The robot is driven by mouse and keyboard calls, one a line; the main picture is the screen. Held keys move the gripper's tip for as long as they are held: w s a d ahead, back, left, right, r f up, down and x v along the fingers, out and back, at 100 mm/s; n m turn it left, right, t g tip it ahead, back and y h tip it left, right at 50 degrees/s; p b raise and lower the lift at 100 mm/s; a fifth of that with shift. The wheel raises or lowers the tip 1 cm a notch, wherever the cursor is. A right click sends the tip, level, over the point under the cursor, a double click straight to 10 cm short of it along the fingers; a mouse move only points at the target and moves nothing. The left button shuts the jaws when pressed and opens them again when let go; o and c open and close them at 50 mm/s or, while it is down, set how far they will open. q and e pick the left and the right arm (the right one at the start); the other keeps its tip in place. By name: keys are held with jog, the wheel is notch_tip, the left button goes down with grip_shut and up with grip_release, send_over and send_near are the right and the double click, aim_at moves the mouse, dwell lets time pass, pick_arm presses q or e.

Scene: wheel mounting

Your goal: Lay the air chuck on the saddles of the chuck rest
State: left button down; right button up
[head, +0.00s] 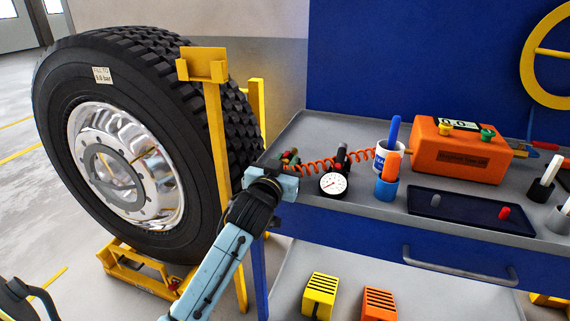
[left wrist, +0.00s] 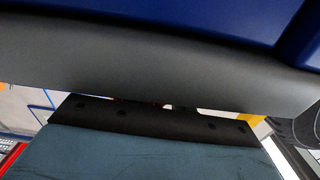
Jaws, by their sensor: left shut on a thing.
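My left gripper (head: 280,172) is at the left end of the workbench top, close above it. It is shut on what appears to be the air chuck, at the end of the orange coiled hose (head: 318,167). The chuck is mostly hidden by the gripper; small green and red parts (head: 290,157) show just beyond the jaws. In the left wrist view a dark strip and a broad grey surface cover the grip, so the held thing barely shows. I cannot make out the chuck rest's saddles clearly.
A round gauge (head: 333,184) and a dark upright piece (head: 341,158) stand right of the gripper. A dark tray (head: 460,222) lies in front. A large wheel (head: 60,150) and yellow post (head: 216,130) stand left.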

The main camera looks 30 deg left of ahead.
pick_arm(q)
jog(key=shift+f, duration=0.2)
pick_arm(e)
jog(key=shift+r, duration=0.15)
pick_arm(q)
jog(key=c, duration=1.1)
grip_release()
jog(key=shift+s+f, duration=0.1)
pick_arm(e)
jog(key=shift+a, duration=0.1)
pick_arm(q)
jog(key=shift+d, duration=0.1)
jog(key=p+v, duration=0.1)
jog(key=v, duration=0.4)
jog(key=shift+p, duration=0.35)
jog(key=p+v, duration=0.1)
jog(key=v, duration=0.7)
jog(key=shift+s+r+p, duration=0.15)
jog(key=shift+r+p, duration=0.15)
jog(key=shift+p, duration=0.05)
pick_arm(e)
jog(key=s+d+f+g+h, duration=0.1)
jog(key=s+d+f+g, duration=0.2)
jog(key=f, duration=0.4)
jog(key=shift+s+d+f+g, duration=0.15)
jog(key=shift+s+d+g, duration=0.15)
jog(key=shift+s+g, duration=0.45)
jog(key=shift+s, duration=0.1)
